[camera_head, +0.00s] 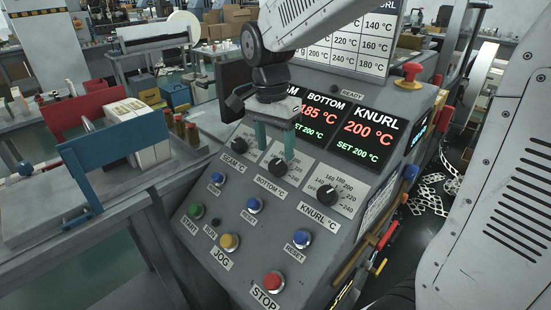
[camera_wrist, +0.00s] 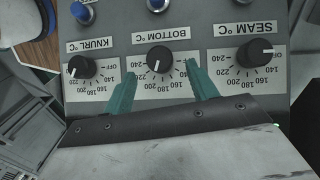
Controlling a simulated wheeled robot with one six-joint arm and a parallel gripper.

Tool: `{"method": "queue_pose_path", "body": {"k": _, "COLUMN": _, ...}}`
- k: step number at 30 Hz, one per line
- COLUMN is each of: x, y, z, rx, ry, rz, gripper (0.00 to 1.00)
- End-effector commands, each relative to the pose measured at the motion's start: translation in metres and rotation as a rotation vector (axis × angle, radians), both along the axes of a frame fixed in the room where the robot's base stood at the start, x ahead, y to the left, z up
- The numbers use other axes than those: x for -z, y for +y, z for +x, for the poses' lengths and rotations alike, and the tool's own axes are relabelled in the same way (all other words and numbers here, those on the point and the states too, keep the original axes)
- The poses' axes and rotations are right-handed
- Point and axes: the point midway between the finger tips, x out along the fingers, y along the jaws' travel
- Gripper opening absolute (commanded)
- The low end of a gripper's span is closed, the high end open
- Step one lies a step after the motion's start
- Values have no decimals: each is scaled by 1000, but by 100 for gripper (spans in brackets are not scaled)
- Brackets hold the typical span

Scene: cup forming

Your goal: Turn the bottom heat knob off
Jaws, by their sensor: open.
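The bottom heat knob (camera_head: 277,167) is a round black dial above the BOTTOM °C label (camera_head: 270,188). My gripper (camera_head: 274,140) is open, with teal fingers reaching down just above the knob in the head view. In the wrist view the fingers are on either side of the knob, with a gap; whether either touches it I cannot tell. The right finger covers part of the dial scale. The BOTTOM display (camera_head: 316,112) reads 185 °C, set 200 °C.
The seam knob (camera_wrist: 254,53) and knurl knob (camera_wrist: 82,67) flank the bottom knob. Below are blue buttons (camera_head: 255,205), a green START button (camera_head: 195,211), a yellow JOG button (camera_head: 229,242) and a red STOP button (camera_head: 273,281). The displays rise behind my gripper.

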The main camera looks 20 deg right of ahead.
Motion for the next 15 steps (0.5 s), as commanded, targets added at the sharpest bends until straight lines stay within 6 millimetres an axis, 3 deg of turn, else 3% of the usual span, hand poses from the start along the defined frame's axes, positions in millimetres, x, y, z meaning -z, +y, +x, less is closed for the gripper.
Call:
{"method": "queue_pose_path", "body": {"k": 6, "x": 34, "y": -1, "z": -3, "rx": -1, "ry": 4, "rz": -1, "gripper": 58}}
{"method": "queue_pose_path", "body": {"k": 15, "x": 47, "y": -2, "z": -3, "rx": -1, "ry": 1, "rz": 0, "gripper": 58}}
